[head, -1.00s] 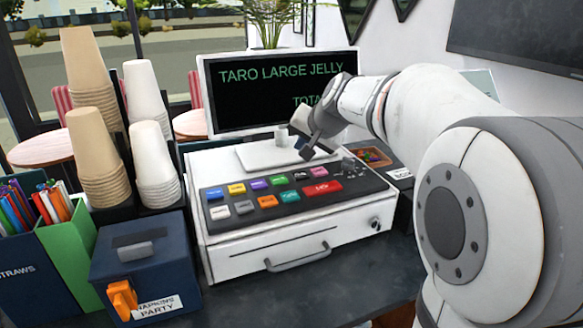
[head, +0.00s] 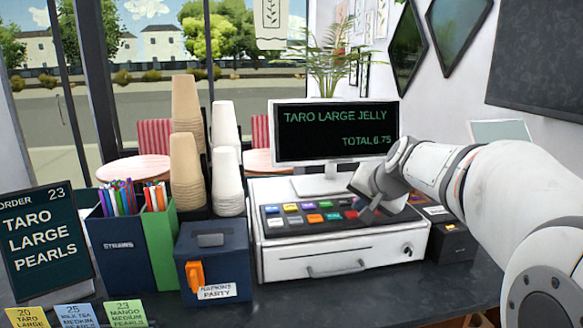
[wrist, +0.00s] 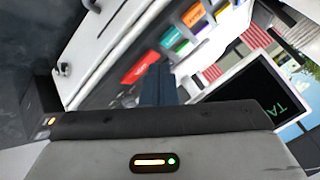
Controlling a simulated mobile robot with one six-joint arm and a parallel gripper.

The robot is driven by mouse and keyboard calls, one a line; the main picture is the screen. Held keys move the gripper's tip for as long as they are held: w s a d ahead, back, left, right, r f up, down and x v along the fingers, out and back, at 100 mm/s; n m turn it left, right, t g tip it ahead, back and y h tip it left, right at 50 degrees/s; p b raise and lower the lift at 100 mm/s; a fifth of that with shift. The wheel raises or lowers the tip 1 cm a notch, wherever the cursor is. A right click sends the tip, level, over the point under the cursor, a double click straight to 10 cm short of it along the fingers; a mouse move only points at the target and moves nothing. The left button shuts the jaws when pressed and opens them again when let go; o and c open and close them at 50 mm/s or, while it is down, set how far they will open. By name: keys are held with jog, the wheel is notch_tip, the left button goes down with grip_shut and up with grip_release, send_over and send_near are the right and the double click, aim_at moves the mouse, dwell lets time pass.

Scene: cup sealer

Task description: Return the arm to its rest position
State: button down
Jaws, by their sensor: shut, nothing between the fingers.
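My gripper (head: 368,212) is shut and empty. In the head view it hangs over the right part of the register's key panel, in front of the screen. My white arm (head: 520,190) reaches in from the right edge. In the wrist view the dark fingers (wrist: 158,90) point toward the colored keys, near the red key (wrist: 141,68). Whether the fingertips touch the keys cannot be told. The cash register (head: 310,262) is white with a closed drawer. Its screen (head: 335,132) reads "TARO LARGE JELLY" and "TOTAL 6.75".
Stacked cups (head: 186,172), a straw box (head: 122,240) and a napkin box (head: 213,262) stand left of the register. An order board (head: 45,238) reads "TARO LARGE PEARLS". A small dark box (head: 450,240) sits right of the register. Bare counter (head: 330,300) lies in front.

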jog(key=s+f+n+g, duration=0.1)
jog(key=s+f+g, duration=0.1)
jog(key=s+f, duration=0.3)
jog(key=s+f+n+g+h, duration=0.1)
jog(key=s+f, duration=0.4)
jog(key=s, duration=0.8)
jog(key=s+f+n+g+h, duration=0.1)
jog(key=s+f+n+g, duration=0.2)
jog(key=s, duration=0.6)
notch_tip(320, 180, down, 3)
jog(key=shift+s+a+r, duration=0.15)
jog(key=shift+s+a, duration=0.05)
jog(key=shift+s, duration=0.2)
